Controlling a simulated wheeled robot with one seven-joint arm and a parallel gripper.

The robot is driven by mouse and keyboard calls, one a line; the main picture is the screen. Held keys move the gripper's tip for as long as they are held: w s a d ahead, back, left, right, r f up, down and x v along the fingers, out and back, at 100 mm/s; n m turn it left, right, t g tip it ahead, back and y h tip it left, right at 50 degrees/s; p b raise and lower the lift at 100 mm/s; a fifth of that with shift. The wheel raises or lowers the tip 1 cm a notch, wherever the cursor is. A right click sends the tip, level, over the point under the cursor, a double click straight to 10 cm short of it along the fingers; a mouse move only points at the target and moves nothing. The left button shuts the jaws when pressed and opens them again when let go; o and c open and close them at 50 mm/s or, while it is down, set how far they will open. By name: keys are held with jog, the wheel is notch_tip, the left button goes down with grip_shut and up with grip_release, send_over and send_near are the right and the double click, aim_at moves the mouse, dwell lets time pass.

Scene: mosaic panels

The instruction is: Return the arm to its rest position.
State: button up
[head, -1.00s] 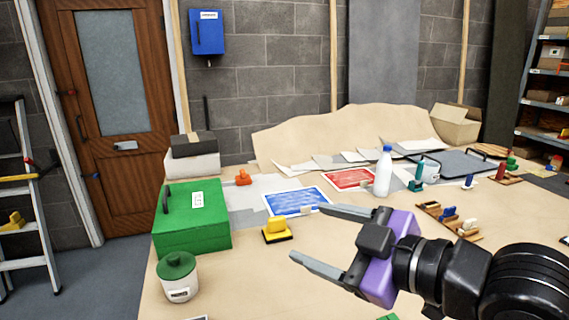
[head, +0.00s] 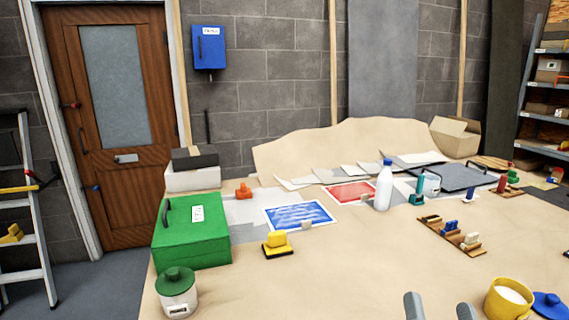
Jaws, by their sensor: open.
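My gripper (head: 440,309) shows only as two grey fingertips at the bottom edge of the head view, right of centre. The fingers stand apart with nothing between them. They are over the bare front part of the table (head: 340,270), left of a yellow cup (head: 508,298) with white contents. The rest of my arm is out of view.
A blue lid (head: 550,305) lies right of the cup. A green box (head: 190,238), a lidded white jar (head: 177,295) and a yellow stamp (head: 277,243) are at left. A white bottle (head: 383,188) and a wooden rack (head: 450,236) stand farther back. The middle front is clear.

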jog(key=s+f+n+g+y, duration=0.1)
jog(key=s+f+n+g, duration=0.1)
jog(key=s+f, duration=0.8)
jog(key=s+f+n+g+y, duration=0.1)
jog(key=s+f+n+g, duration=0.2)
jog(key=s+f, duration=0.7)
jog(key=s+g, duration=0.2)
jog(key=s, duration=0.5)
jog(key=shift+a+f+y, duration=0.15)
jog(key=shift+y, duration=0.25)
